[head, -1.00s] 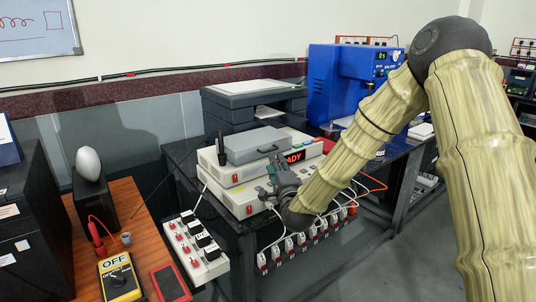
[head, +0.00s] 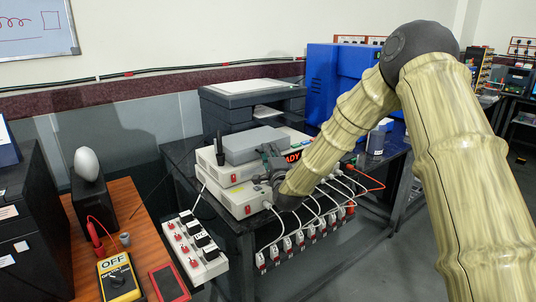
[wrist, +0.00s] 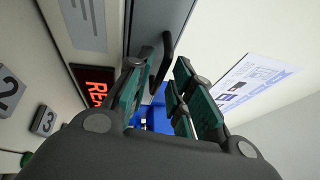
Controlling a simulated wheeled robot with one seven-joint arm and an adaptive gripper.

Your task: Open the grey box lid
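The grey box (head: 248,146) sits on top of the stacked white instruments, with its lid down. My gripper (head: 268,155) is at the front right of the box, its fingers partly in front of it. In the wrist view the grey box (wrist: 150,14) is at the top, with its dark curved handle (wrist: 166,52). My gripper (wrist: 160,72) is open in that view, its green-padded fingers spread to either side of the handle's lower end. I cannot tell whether a finger touches the handle.
The white instruments (head: 243,202) with a red lit display (head: 292,157) stand under the box. A black upright rod (head: 220,150) stands at the box's left. A grey printer-like unit (head: 255,100) and a blue machine (head: 325,85) are behind. White cables hang at the front.

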